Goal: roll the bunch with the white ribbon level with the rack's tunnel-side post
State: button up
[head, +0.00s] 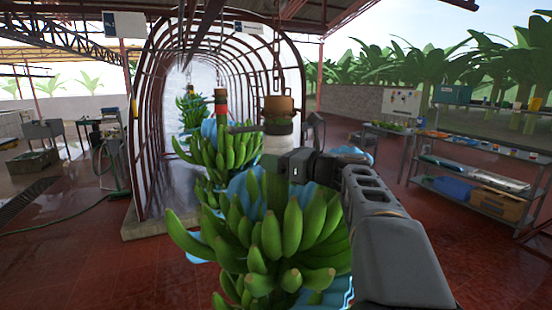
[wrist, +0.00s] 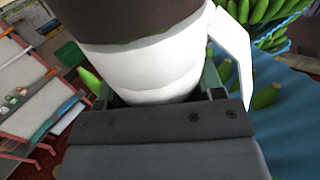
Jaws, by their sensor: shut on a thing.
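The near banana bunch (head: 275,235) hangs upright from a hook and chain, with a white ribbon (head: 279,127) around its stem just below the brown stem top. My gripper (wrist: 157,88) is shut on this stem. In the wrist view the white ribbon (wrist: 150,65) fills the space between the fingers, and a loose ribbon end hangs to the right. In the head view my arm reaches in from the lower right and hides part of the bunch. The metal rack (head: 475,190) stands to the right, beyond the bunch; its tunnel-side post is on its left end.
A second bunch with a red ribbon (head: 220,108) hangs close behind, and another hangs farther back towards the arched tunnel (head: 141,130). Blue sheeting shows between the bunches. A small table (head: 383,129) stands left of the rack. Red tiled floor (head: 120,265) is open at the left front.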

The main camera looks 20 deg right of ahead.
jog(key=shift+w+f, duration=0.15)
jog(key=shift+w, duration=0.05)
jog(key=shift+d, duration=0.1)
jog(key=o, duration=1.1)
jog(key=shift+w+d, duration=0.1)
jog(key=shift+o, duration=0.8)
jog(key=b, duration=0.3)
send_over(330, 201)
